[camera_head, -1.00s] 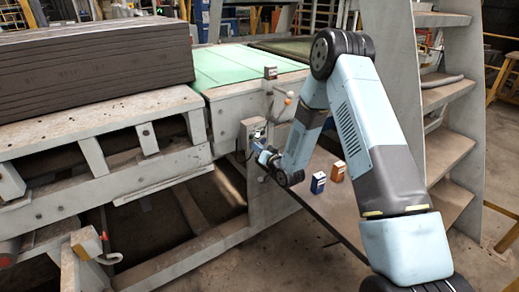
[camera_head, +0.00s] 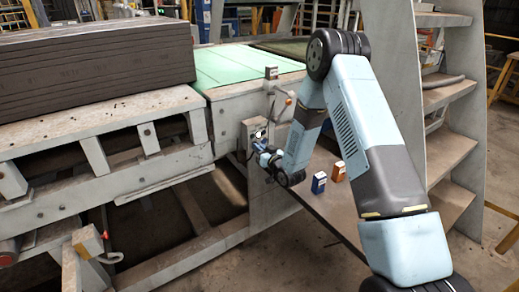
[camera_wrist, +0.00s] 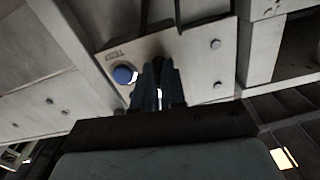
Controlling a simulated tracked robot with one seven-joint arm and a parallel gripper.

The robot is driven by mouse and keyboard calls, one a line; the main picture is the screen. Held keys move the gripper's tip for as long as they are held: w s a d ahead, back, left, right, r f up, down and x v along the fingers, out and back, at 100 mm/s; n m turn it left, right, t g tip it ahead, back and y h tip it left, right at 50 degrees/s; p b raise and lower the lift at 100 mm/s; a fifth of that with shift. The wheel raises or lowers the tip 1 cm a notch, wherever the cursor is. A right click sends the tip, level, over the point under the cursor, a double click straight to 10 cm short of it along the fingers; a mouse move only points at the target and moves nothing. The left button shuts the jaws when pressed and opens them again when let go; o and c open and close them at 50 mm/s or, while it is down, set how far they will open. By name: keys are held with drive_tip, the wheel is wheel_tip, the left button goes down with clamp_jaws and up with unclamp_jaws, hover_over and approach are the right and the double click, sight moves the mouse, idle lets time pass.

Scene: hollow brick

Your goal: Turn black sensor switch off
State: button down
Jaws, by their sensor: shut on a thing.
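A pale metal plate (camera_wrist: 205,68) fills the middle of the wrist view, with a round blue button (camera_wrist: 123,74) at its left and several bolts. My gripper (camera_wrist: 159,68) is in front of this plate, just right of the blue button. Its two dark fingers are close together on a small dark part between their tips, which seems to be the black sensor switch. The fingers hide most of it, so its position cannot be read. In the head view my gripper (camera_head: 256,143) is at the small panel on the machine's post, mostly covered by my wrist.
A blue box (camera_head: 318,183) and an orange box (camera_head: 338,172) stand on the dark plate right of my wrist. Another small box (camera_head: 271,73) sits on the machine's edge by the green bed (camera_head: 235,68). Metal steps (camera_head: 450,150) rise at the right.

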drive_tip(key=shift+w+d+n, duration=0.1)
drive_tip(key=shift+d+n, duration=0.05)
drive_tip(key=shift+n, duration=1.65)
drive_tip(key=shift+w+d+n, duration=0.1)
drive_tip(key=shift+n, duration=1.7)
drive_tip(key=c, duration=1.3)
unclamp_jaws()
drive_tip(key=shift+a, duration=0.15)
drive_tip(key=shift+s, duration=0.1)
drive_tip(key=v, duration=1.3)
drive_tip(key=shift+s+d+f, duration=0.1)
drive_tip(key=shift+s+d, duration=0.2)
